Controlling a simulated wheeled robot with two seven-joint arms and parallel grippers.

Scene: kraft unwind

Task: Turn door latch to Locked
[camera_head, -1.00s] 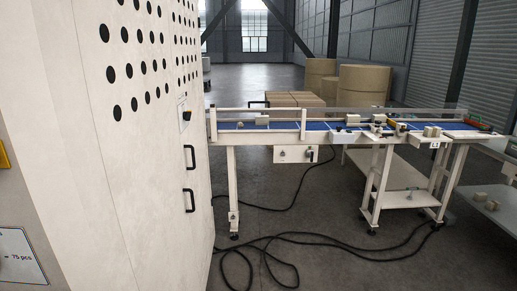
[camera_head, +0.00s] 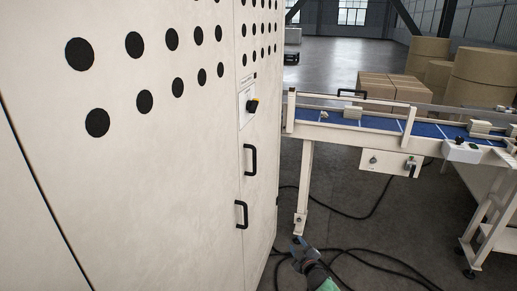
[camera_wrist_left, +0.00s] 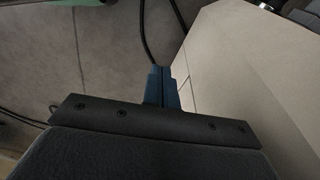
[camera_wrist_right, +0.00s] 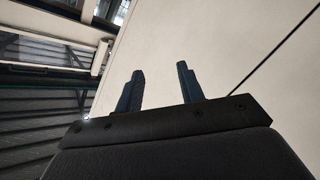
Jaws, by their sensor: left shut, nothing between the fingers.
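The door latch (camera_head: 253,106) is a small black knob with a bit of yellow. It sits on a pale plate on the cream cabinet (camera_head: 190,190), above two black handles. It is too small to read which way it points. My right gripper (camera_head: 297,246) is low in the head view, below and to the right of the latch and well apart from it. In the right wrist view its fingers (camera_wrist_right: 160,70) are spread and empty, with cream panel behind. My left gripper (camera_wrist_left: 161,71) shows only in its wrist view, fingers together and empty, beside a cream surface.
The black handles, upper (camera_head: 250,160) and lower (camera_head: 241,214), stick out from the cabinet. A conveyor (camera_head: 370,128) with a blue belt stands close to the right. Dark cables (camera_head: 372,262) lie on the floor.

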